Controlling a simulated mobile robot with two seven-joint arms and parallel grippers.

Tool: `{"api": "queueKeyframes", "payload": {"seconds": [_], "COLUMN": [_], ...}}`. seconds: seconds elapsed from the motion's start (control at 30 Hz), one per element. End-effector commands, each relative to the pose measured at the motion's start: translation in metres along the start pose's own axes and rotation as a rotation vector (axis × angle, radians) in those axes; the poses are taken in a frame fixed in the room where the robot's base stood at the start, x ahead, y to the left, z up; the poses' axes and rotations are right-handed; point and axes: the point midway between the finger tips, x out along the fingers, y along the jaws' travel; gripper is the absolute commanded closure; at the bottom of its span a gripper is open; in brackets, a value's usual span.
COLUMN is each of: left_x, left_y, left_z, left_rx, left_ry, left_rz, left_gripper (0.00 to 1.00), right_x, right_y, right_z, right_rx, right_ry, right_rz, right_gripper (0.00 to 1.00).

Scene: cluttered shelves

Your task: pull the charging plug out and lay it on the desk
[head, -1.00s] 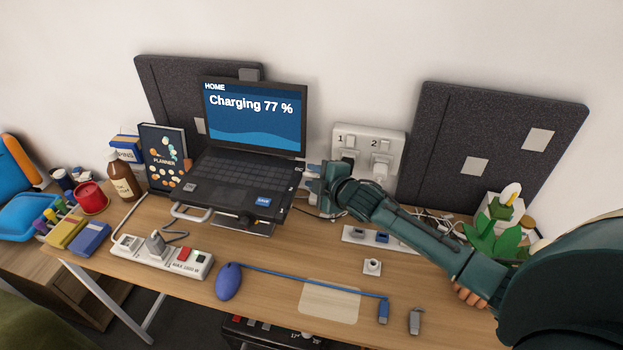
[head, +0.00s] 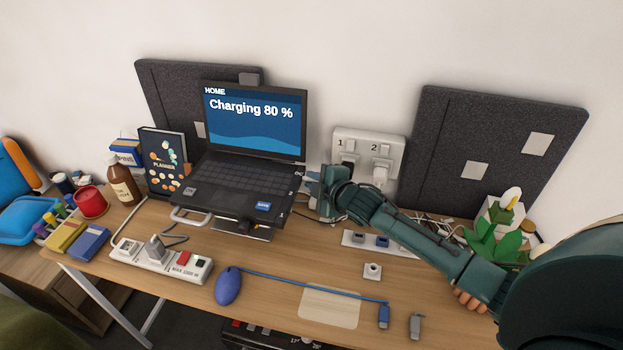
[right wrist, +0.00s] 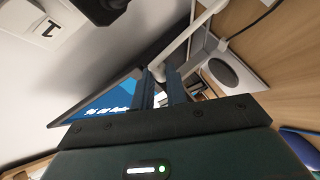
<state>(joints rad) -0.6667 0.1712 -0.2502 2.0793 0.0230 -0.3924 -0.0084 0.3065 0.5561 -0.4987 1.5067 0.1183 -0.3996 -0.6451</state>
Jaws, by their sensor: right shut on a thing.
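The laptop (head: 238,172) stands open on the desk (head: 190,275), raised on a stand, and its screen reads "Charging 80 %". My right gripper (head: 311,180) is at the laptop's right side edge, shut on the charging plug, which the fingers mostly hide. In the right wrist view the two fingers (right wrist: 160,88) are close together, with the laptop screen (right wrist: 105,100) beyond them to the left. Whether the plug is fully seated in the laptop cannot be told. My left gripper is not in view.
A wall outlet (head: 365,146) with plugs in sockets 1 and 2 is behind my right arm. A power strip (head: 163,262), a blue mouse (head: 228,286) and a blue cable plug (head: 383,315) lie toward the front.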

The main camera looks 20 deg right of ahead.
Motion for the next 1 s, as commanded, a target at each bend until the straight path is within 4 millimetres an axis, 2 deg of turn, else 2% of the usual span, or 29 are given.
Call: {"api": "queueKeyframes", "payload": {"seconds": [1.0], "left_x": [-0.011], "left_y": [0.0], "left_z": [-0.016], "left_rx": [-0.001], "left_ry": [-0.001], "left_rz": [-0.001], "left_gripper": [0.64], "right_x": [-0.029], "right_y": [0.001], "right_z": [0.031], "right_rx": [-0.001], "right_ry": [-0.001], "right_rz": [0.0], "right_gripper": [1.0]}}
